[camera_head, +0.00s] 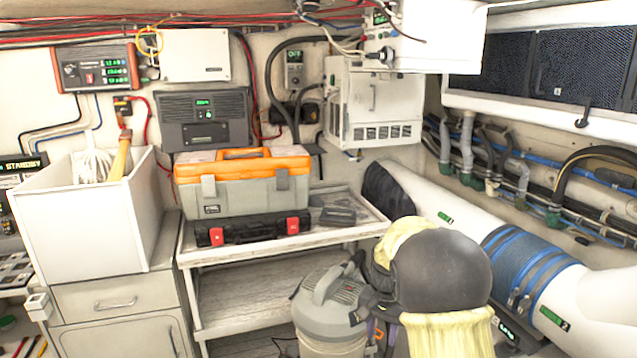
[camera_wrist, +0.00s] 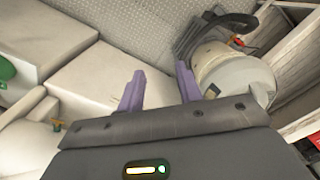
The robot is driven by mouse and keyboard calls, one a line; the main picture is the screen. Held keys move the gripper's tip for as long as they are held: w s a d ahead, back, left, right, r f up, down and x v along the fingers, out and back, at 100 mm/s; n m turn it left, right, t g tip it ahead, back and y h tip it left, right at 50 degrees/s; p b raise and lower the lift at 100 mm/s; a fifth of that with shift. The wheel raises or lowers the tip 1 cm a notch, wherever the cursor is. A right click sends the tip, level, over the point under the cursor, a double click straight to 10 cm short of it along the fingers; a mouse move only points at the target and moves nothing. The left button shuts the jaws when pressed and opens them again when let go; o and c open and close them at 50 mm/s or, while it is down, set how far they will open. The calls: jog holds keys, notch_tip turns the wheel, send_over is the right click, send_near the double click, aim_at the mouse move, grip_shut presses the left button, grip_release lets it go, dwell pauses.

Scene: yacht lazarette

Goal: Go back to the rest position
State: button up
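My gripper (camera_wrist: 159,70) shows in the wrist view as two purple fingers spread apart, with nothing between them. Pale boxy surfaces and a grey textured floor lie beyond the fingertips. In the head view my arm, with its dark rounded joint and yellow cover, is at the lower middle right. It hides most of my gripper there. The grey canister vacuum (camera_head: 330,300) stands just left of my arm, and a grey-white rounded body, likely the same vacuum (camera_wrist: 235,78), is right of the fingers in the wrist view.
A shelf bench (camera_head: 345,235) holds an orange and grey toolbox (camera_head: 243,190) and a black case with red latches (camera_head: 252,229). A white bin (camera_head: 80,225) stands on a cabinet (camera_head: 115,300) at left. A large white pipe (camera_head: 430,195) with a blue band runs along the right.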

jog(key=s+r+n+t+p, duration=0.1)
jog(key=s+n, duration=0.1)
jog(key=s, duration=0.8)
jog(key=s+r+n+t+p, duration=0.1)
jog(key=s+r+n+p, duration=0.1)
jog(key=s, duration=0.9)
jog(key=shift+s+d+r+n+t, duration=0.3)
jog(key=shift+d+n, duration=0.1)
jog(key=shift+n, duration=0.4)
